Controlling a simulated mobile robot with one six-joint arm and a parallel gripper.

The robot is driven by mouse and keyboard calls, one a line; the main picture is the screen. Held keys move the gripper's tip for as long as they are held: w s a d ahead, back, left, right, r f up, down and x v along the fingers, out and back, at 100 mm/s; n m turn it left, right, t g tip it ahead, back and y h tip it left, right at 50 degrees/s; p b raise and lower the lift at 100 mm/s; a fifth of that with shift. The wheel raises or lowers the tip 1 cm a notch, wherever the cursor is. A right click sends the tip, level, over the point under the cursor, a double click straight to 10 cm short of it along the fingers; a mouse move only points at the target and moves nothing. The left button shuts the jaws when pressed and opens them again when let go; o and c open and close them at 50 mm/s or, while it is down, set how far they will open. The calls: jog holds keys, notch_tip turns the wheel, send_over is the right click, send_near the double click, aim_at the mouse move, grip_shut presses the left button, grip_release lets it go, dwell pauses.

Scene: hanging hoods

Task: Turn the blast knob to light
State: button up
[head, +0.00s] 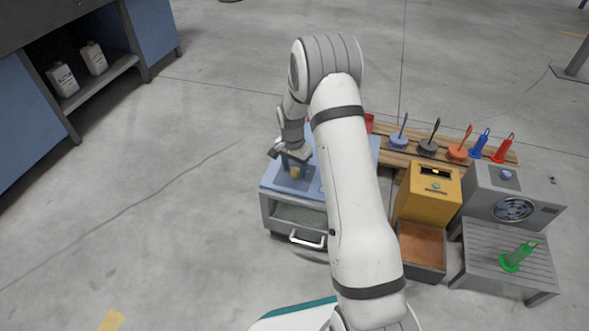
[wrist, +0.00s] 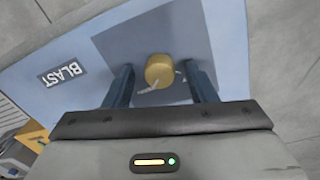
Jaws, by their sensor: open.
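The blast knob is a round yellow knob (wrist: 159,71) on a darker blue square of the light blue panel, with a white label reading BLAST to its left in the wrist view. White marks show around the knob's lower edge. My gripper (wrist: 160,80) is open, with one finger on each side of the knob and a gap visible on both sides. Which mark the knob points to cannot be told.
Right of my arm stand a yellow box (head: 428,195), a brown-filled bin (head: 422,245), a grey fan unit (head: 512,195) and a slatted table with a green item (head: 518,257). Several colored handled items stand on a wooden rack (head: 395,158) behind.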

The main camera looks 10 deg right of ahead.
jog(key=shift+c, duration=0.3)
jog(key=shift+r, duration=0.1)
jog(key=c, duration=0.9)
jog(key=shift+n, duration=0.3)
jog(key=n+p, duration=0.3)
jog(key=shift+r, duration=0.15)
jog(key=n+p, duration=0.2)
jog(key=n, duration=0.3)
jog(key=shift+s+n+p, duration=0.1)
jog(key=shift+n+p, duration=0.2)
jog(key=shift+n, duration=0.1)
jog(key=n+p, duration=0.2)
jog(key=n, duration=0.3)
jog(key=shift+n+t, duration=0.3)
jog(key=shift+n+p, duration=0.95)
jog(key=shift+n, duration=1.55)
